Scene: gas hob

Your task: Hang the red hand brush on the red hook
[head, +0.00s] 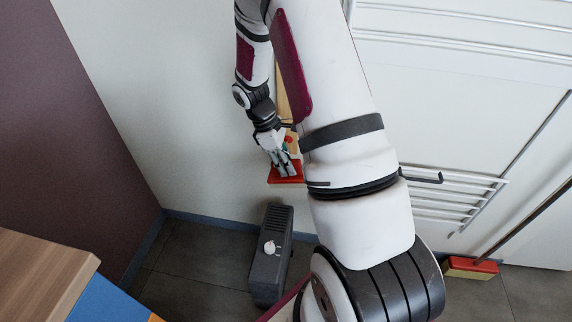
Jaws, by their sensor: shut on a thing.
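My gripper (283,166) is near the middle of the head view, pointing down, shut on the red hand brush (287,179). The brush shows as a flat red piece below and around my fingertips, held above the floor near the pale wall. The rest of it is hidden by my fingers and arm. A narrow wooden strip (282,104) shows behind my arm, with a small orange-red spot (289,138) near its lower end. I cannot tell whether that spot is the red hook. No hook is clearly seen, and my upper arm covers much of this area.
A dark grey box-like unit (268,276) with a white knob stands on the tiled floor below my gripper. A red and yellow broom head (470,268) with a long handle is at the right. A white rail rack (455,190) is right of my arm. A wooden-topped cabinet (50,285) fills the lower left.

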